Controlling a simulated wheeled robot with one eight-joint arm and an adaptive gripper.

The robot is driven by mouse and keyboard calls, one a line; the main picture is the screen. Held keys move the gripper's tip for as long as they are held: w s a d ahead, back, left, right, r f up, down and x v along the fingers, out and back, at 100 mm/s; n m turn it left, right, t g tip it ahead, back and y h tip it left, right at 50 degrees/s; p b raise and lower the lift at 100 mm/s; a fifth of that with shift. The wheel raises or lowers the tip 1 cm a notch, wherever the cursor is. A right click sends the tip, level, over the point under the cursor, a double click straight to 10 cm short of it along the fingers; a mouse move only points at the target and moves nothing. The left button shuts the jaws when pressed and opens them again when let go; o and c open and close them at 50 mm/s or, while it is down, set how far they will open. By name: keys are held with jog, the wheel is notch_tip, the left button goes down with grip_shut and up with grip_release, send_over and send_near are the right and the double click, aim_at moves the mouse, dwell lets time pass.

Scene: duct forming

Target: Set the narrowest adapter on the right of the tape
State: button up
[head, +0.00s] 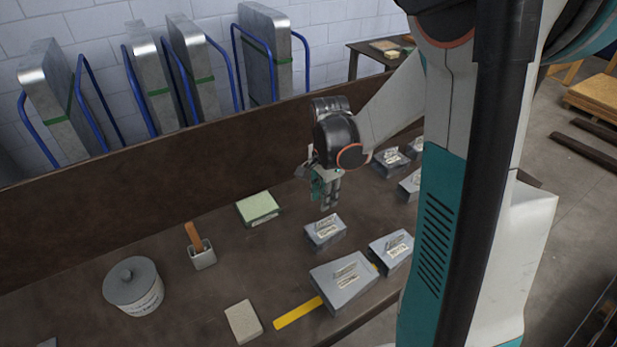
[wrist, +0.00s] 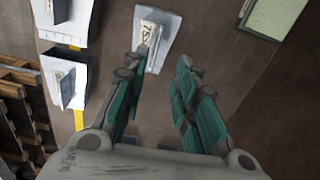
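A small grey metal adapter (head: 325,231) with white labels sits on the brown bench; it also shows in the wrist view (wrist: 152,37). A larger adapter (head: 342,281) and a mid-sized one (head: 391,250) stand nearer the front edge. Two more adapters, one at the back (head: 390,162) and one beside my arm (head: 411,184), are partly hidden. The yellow tape (head: 298,313) runs across the bench and passes behind the larger adapter; it also shows in the wrist view (wrist: 78,119). My gripper (head: 328,207) is open and empty, pointing down above and behind the small adapter, apart from it.
A brown back wall (head: 150,205) borders the bench. Bare bench lies between the cup and the adapters.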

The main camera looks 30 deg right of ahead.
jog(key=shift+s+d+f, duration=0.15)
jog(key=shift+d+f, duration=0.1)
jog(key=shift+f, duration=0.2)
notch_tip(320, 180, down, 9)
jog(key=b, duration=0.7)
jog(key=shift+r, duration=0.1)
grip_shut()
jog(key=shift+r, duration=0.1)
notch_tip(320, 180, up, 9)
jog(key=p, duration=0.6)
jog(key=shift+p, duration=0.35)
